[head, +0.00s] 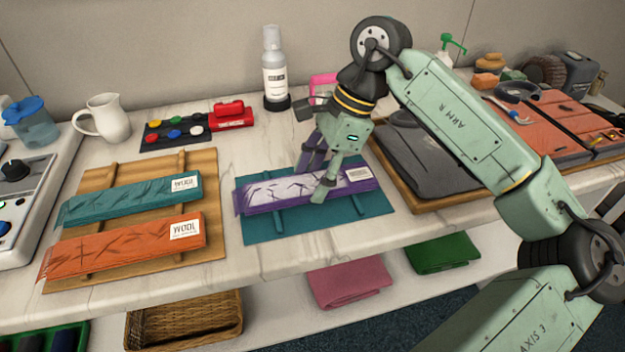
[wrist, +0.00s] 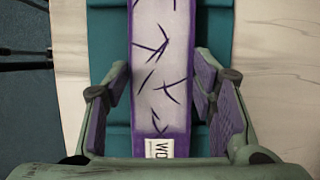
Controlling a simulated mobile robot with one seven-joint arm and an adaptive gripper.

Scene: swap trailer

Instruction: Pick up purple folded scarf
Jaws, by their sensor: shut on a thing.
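The purple folded scarf (head: 275,194), a long flat bundle with dark line marks and a white label at its right end, lies across the two bars of a teal board (head: 345,217). My gripper (head: 318,175) reaches down over its right half, one finger in front and the other behind.
A wooden board (head: 120,267) with teal and orange folded scarves is on the left. A wooden tray (head: 425,200) with a dark grey garment stands close on the right.

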